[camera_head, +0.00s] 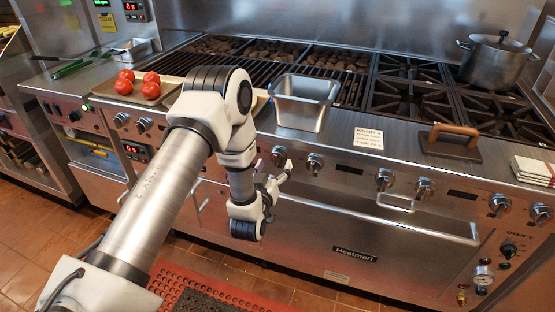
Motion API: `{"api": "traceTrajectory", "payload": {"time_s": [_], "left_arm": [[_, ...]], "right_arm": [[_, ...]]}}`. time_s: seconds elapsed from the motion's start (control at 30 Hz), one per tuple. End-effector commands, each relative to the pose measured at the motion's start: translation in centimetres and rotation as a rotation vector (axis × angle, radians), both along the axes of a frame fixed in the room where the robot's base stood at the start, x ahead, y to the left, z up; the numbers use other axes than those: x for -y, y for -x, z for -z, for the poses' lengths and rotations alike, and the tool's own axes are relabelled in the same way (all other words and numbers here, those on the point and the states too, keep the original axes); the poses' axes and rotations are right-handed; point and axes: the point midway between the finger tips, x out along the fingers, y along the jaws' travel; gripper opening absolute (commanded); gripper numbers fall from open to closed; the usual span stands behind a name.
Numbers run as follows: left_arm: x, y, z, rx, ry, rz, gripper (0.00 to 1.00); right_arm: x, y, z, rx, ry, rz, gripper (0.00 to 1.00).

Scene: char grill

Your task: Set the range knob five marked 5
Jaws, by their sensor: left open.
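The range's front panel has a row of round metal knobs. Two are at the left, a knob (121,120) and another (144,125). Further right are a knob (278,155), a knob (314,163), a knob (384,179), a knob (424,188), a knob (499,204) and one at the right edge (541,213). The number marks are too small to read, so I cannot tell which is five. My left gripper (284,174) is open and empty, just below the knob left of centre. My arm hides part of the panel. My right gripper is out of view.
A steel pan (304,101) and a grill press (450,143) with a wooden handle stand on the front ledge. A pot (495,62) stands on the back right burner. Tomatoes (151,86) lie on a tray at left. An oven handle (380,220) runs below the knobs.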

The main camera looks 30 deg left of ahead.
Motion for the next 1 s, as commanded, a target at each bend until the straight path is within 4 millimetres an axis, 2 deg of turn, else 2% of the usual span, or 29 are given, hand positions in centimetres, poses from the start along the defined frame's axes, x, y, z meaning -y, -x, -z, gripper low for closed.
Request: {"api": "traceTrajectory", "payload": {"time_s": [0.1,0.2,0.43,0.57,0.6,1.0], "left_arm": [[-0.6,-1.8,-0.1,0.001,-0.001,0.000,0.75],[-0.8,-2.6,0.0,-0.001,-0.001,0.000,0.75],[-0.9,-2.7,0.1,-0.002,0.000,0.000,0.75],[-0.8,-2.7,0.1,-0.002,0.000,0.000,0.29],[-0.8,-2.7,0.0,-0.002,0.000,0.000,0.15],[-0.8,-2.7,0.1,0.005,0.028,0.001,0.15]], "right_arm": [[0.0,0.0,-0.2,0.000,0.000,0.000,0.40],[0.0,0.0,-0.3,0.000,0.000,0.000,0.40],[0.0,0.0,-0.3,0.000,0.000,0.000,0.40],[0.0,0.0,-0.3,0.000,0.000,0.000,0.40],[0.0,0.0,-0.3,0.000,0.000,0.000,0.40],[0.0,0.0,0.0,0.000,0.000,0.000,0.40]]}}
